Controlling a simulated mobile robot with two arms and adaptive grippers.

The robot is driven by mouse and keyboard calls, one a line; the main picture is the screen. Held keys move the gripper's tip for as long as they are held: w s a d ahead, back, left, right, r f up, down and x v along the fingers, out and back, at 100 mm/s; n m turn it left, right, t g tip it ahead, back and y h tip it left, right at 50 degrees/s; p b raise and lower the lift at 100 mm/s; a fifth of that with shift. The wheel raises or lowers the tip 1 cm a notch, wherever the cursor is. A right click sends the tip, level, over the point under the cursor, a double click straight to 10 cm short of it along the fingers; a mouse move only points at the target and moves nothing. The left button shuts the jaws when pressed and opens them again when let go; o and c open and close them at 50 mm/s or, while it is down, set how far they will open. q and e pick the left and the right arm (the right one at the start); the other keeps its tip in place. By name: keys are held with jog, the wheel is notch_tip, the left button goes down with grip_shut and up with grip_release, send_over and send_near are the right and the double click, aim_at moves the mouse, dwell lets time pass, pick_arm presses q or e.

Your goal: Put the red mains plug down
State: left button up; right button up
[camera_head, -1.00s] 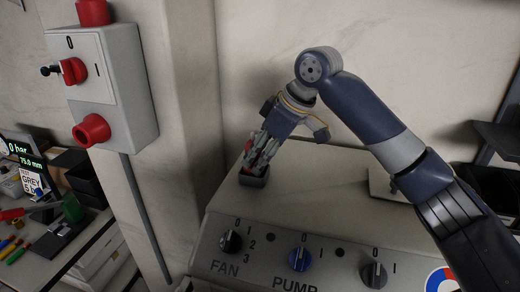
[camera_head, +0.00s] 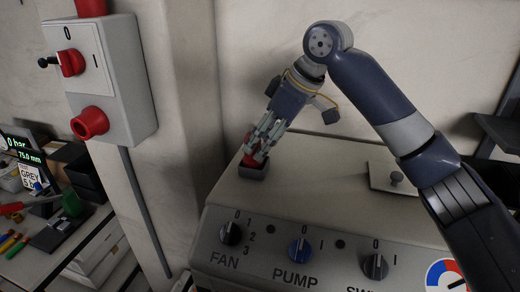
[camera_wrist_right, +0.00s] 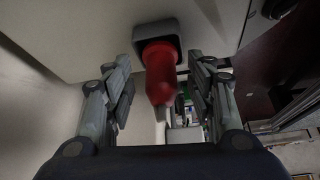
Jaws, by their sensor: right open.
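The red mains plug (camera_head: 254,156) sits at a small grey socket box (camera_head: 250,173) on top of the pale machine cabinet. In the right wrist view the plug (camera_wrist_right: 160,72) shows between the two fingers, with its end in the grey box (camera_wrist_right: 157,38). My right gripper (camera_head: 259,147) is open around the plug, and in the wrist view (camera_wrist_right: 160,85) a gap shows on both sides of it. In the head view the fingers partly hide the plug. My left gripper is not in view.
The cabinet front carries the FAN knob (camera_head: 231,233), the blue PUMP knob (camera_head: 299,250) and another dark knob (camera_head: 375,266). A plate with a small knob (camera_head: 396,177) lies on top to the right. A switch box (camera_head: 103,75) hangs on the wall at left.

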jog(key=b+v, duration=0.1)
jog(key=v, duration=0.8)
jog(key=shift+r+b, duration=0.2)
jog(key=shift+b, duration=0.1)
jog(key=shift+s+d+f, duration=0.1)
